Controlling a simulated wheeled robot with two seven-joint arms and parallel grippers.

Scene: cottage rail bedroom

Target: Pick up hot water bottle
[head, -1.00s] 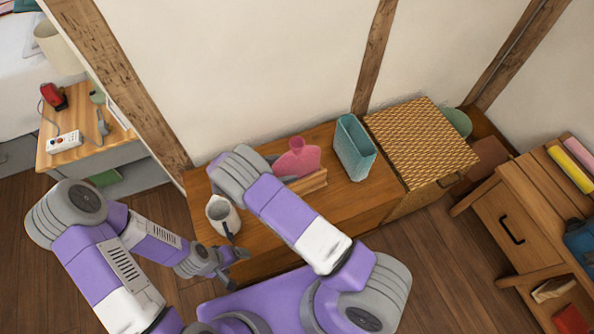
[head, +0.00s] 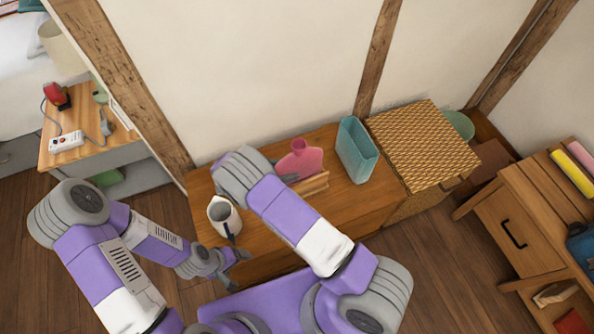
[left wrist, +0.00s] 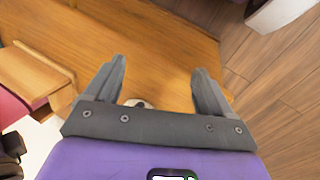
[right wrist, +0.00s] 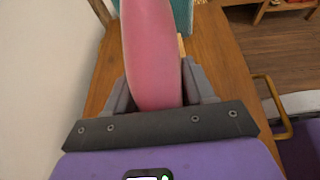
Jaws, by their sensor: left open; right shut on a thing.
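The pink hot water bottle (head: 300,161) stands upright at the wooden rack (head: 313,186) on the low wooden bench (head: 340,203). My right gripper (head: 287,174) is at its left side, partly hidden behind my own wrist. In the right wrist view the bottle (right wrist: 150,50) rises edge-on between the fingers, and my right gripper (right wrist: 156,85) is shut on it. I cannot tell whether the bottle's base touches the rack. My left gripper (head: 238,262) is open and empty near the bench's front edge. The left wrist view shows its fingers (left wrist: 160,85) apart above bare wood.
A teal bin (head: 357,152) stands close to the right of the bottle, beside a woven box (head: 422,140). The wall (head: 250,70) is close behind. A wooden desk (head: 505,235) stands at the right.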

